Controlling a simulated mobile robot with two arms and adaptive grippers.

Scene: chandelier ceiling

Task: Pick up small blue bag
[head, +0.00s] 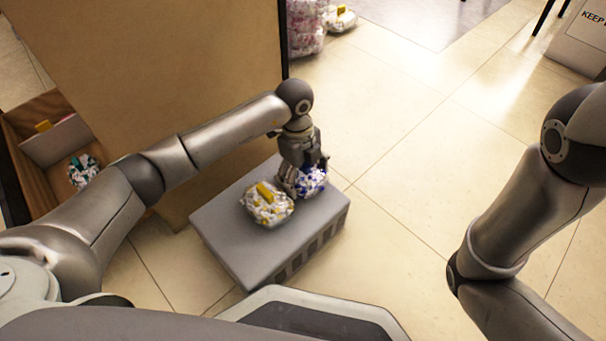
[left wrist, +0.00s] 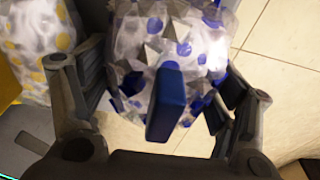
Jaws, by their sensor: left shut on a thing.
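The small blue bag (head: 313,181) is a clear bag with blue and white pieces, at the back right of a grey box (head: 222,236) in the head view. My left gripper (head: 304,170) is over it and shut on it. In the left wrist view the bag (left wrist: 185,40) fills the space between the two fingers of the left gripper (left wrist: 165,100), its blue clip (left wrist: 166,103) facing the camera. I cannot tell whether the bag still touches the box. My right arm shows at the right of the head view, but its gripper is out of view.
A yellow-clipped bag (head: 267,206) lies on the grey box, just left of the blue bag. A brown panel (head: 190,70) stands behind my left arm. A wooden bin (head: 38,106) at left holds a green-clipped bag (head: 84,171). The tiled floor at right is largely clear.

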